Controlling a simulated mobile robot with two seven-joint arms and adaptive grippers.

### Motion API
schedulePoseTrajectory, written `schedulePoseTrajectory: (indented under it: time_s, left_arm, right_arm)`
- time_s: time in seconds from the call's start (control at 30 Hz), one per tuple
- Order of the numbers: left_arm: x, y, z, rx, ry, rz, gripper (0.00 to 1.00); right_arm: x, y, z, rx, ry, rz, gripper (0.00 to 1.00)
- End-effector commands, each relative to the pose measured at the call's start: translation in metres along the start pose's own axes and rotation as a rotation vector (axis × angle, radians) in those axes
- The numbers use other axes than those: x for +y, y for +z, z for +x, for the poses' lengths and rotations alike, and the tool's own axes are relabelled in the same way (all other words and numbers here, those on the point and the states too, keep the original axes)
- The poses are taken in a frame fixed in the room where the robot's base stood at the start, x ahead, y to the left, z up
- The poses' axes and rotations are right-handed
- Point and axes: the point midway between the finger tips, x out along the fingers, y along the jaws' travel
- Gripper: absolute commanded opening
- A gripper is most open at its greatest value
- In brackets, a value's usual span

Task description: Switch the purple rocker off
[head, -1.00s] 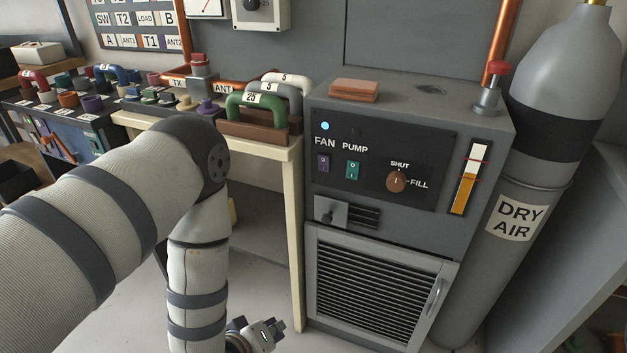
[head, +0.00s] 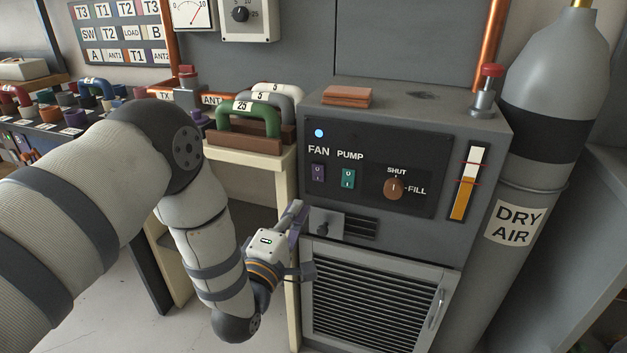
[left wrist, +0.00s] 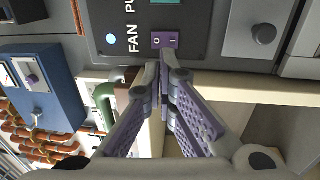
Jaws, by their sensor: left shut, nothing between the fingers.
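The purple rocker (head: 318,175) is on the black panel of the grey cabinet, under the word FAN. A blue lamp (head: 319,133) above it is lit. In the left wrist view the rocker (left wrist: 165,40) shows an O mark at its left and an I mark at its right. My left gripper (head: 298,209) is shut and empty, below and left of the rocker in the head view. In the left wrist view its closed fingertips (left wrist: 165,58) appear just below the rocker; whether they touch it I cannot tell. My right gripper is not in view.
A green PUMP rocker (head: 348,178) and a brown SHUT/FILL knob (head: 393,188) sit to the right on the panel. A latch plate (head: 324,223) is below. A cream bench (head: 246,157) with a green handle (head: 248,110) stands left of the cabinet.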

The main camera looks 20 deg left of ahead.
Motion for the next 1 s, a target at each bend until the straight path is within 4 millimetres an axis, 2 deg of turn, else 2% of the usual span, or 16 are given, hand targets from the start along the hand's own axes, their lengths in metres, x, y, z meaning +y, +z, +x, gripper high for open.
schedulePoseTrajectory:
  time_s: [0.3, 0.5, 1.0]
  left_arm:
    - [-0.002, 0.000, 0.069, 0.000, 0.000, 0.001, 0.00]
    - [-0.003, 0.000, 0.097, 0.000, -0.002, 0.001, 0.00]
    - [0.001, -0.001, 0.110, 0.003, -0.002, -0.004, 0.00]
  right_arm:
    - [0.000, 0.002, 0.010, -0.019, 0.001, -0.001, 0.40]
    - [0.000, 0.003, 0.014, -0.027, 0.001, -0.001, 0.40]
    - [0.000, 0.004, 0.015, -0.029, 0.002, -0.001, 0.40]
